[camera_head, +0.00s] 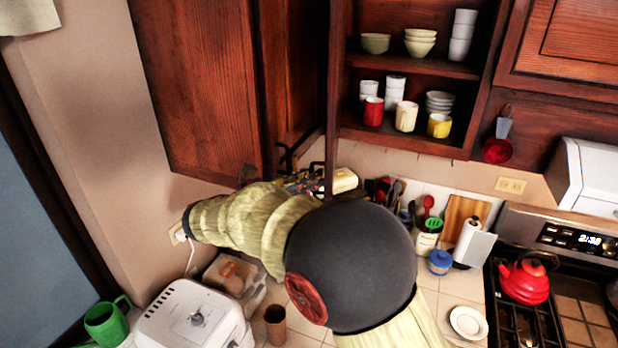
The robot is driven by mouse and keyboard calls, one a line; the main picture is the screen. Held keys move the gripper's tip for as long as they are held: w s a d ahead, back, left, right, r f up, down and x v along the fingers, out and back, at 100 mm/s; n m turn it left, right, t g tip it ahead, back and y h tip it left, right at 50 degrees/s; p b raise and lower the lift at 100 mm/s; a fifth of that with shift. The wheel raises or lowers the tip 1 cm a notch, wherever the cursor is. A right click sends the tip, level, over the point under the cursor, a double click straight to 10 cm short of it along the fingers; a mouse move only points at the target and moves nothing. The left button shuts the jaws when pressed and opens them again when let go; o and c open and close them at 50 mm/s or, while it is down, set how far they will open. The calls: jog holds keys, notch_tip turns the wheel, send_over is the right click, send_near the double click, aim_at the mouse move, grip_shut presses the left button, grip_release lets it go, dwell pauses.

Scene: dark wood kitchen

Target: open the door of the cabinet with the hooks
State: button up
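An upper dark wood cabinet (408,133) in the middle stands open at the front, showing two shelves of bowls and cups. A narrow upright wood panel (340,60), seen nearly edge-on, is at its left side; I cannot tell whether it is a swung-out door. Small hook-like shapes show faintly under the cabinet's bottom edge. My gripper (308,183) is below the wood panels left of this cabinet, near dark curved metal pieces (286,158). My arm hides much of it, so its fingers and any contact are unclear.
A large wood cabinet door (196,80) hangs at the left. A red pan (497,149) hangs at the right. Below are a white appliance (192,318), a brown cup (275,322), a utensil holder (428,238), a blue jar (440,262) and a red kettle (525,282) on the stove.

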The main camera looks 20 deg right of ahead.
jog(key=shift+o, duration=0.4)
jog(key=v, duration=1.2)
